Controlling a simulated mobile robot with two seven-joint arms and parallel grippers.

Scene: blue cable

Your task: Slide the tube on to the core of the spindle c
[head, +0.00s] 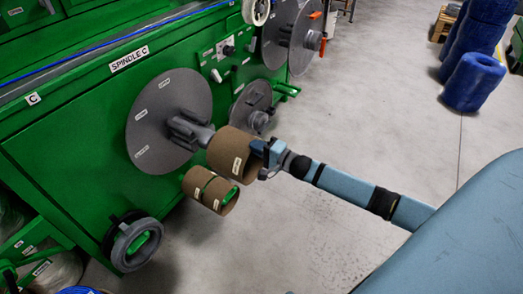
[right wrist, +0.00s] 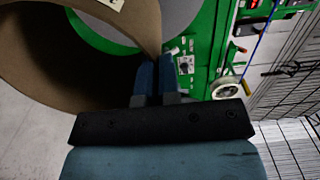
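Spindle C is a grey disc (head: 169,105) on the green machine, with a grey core (head: 190,131) sticking out towards the right. My right gripper (head: 262,150) is shut on the near rim of a brown cardboard tube (head: 228,150). The tube is roughly in line with the core, at its free end. I cannot tell whether the core's tip is inside the tube or just behind it. In the right wrist view the tube's wall (right wrist: 100,75) runs between the two blue fingers (right wrist: 156,75). My left gripper is not in view.
A dark ring-shaped roll (head: 137,244) is at lower left. Another spindle disc (head: 292,35) stands further back. Blue rolls (head: 472,82) stand at upper right. The grey floor (head: 390,120) to the right is open.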

